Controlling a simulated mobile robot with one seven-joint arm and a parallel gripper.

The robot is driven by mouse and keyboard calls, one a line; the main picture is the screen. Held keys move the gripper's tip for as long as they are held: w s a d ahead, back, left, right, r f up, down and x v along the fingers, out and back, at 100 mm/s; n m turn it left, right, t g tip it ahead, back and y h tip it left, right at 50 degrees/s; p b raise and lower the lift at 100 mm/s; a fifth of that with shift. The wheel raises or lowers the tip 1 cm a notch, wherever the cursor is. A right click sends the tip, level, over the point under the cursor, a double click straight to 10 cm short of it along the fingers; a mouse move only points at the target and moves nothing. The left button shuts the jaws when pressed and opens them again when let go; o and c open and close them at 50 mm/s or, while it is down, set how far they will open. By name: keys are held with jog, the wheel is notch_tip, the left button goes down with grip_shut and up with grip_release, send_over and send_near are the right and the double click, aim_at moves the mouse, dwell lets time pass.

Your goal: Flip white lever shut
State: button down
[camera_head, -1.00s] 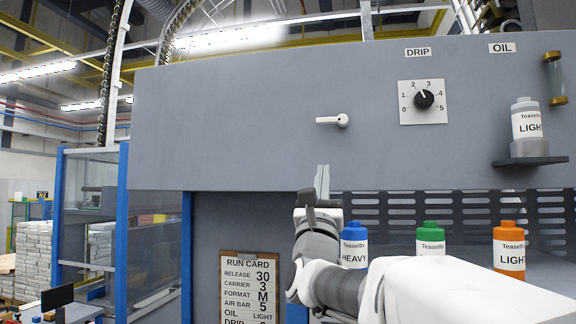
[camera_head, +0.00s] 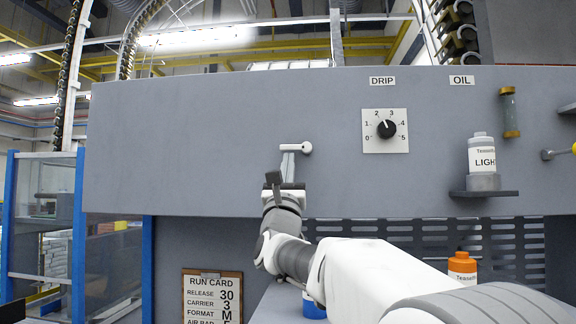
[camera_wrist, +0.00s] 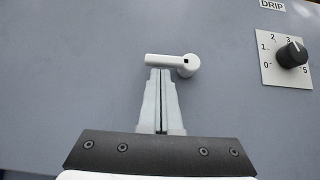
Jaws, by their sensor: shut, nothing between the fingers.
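The white lever (camera_head: 297,148) is on the grey panel, left of the DRIP dial. It lies level, with its round pivot at the right and its handle pointing left. It also shows in the wrist view (camera_wrist: 172,62). My gripper (camera_head: 286,158) is shut and empty, pointing up. Its fingertips show in the wrist view (camera_wrist: 160,74) just under the lever's handle, near the pivot. I cannot tell whether they touch the lever.
The DRIP dial (camera_head: 386,129) is right of the lever. A white LIGHT bottle (camera_head: 482,156) stands on a small shelf (camera_head: 484,193). An orange-capped bottle (camera_head: 462,266) is below. The run card (camera_head: 212,297) hangs lower left. The panel left of the lever is bare.

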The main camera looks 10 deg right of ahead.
jog(key=shift+f+m+h+b, duration=0.1)
jog(key=shift+m+h+b, duration=0.3)
jog(key=shift+b, duration=0.25)
jog(key=shift+a+r+m+g+h+b, duration=0.1)
jog(key=shift+r+m+g+h+b, duration=0.1)
jog(key=shift+m+g+h+b, duration=0.25)
